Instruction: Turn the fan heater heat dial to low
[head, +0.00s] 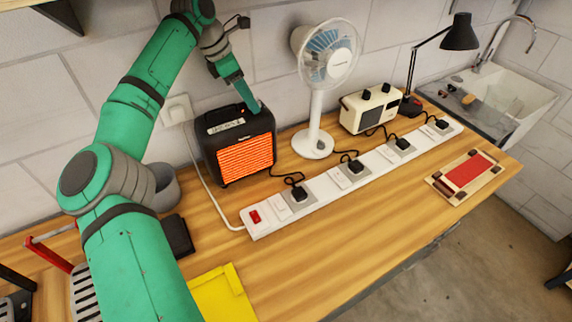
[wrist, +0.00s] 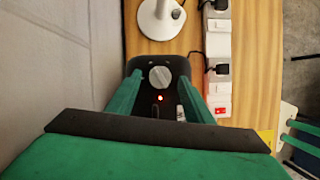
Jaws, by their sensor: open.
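The fan heater (head: 246,158) is a dark box with a glowing orange grille, standing on the bench against the wall. Its top also shows in the wrist view (wrist: 146,62). The grey round heat dial (wrist: 160,76) is on that top, with a small lit red lamp just below it in the picture. I cannot read the dial's setting. My gripper (head: 254,107) is over the heater's top, and hides the dial in the head view. In the wrist view my gripper (wrist: 161,82) is open, with one finger on each side of the dial. I cannot tell whether they touch it.
A white power strip (head: 317,188) with several plugs runs along the bench. A fan (head: 319,110) stands right of the heater, then a cream radio (head: 366,108) and a black lamp (head: 459,34). A yellow tray (head: 222,290) lies in front.

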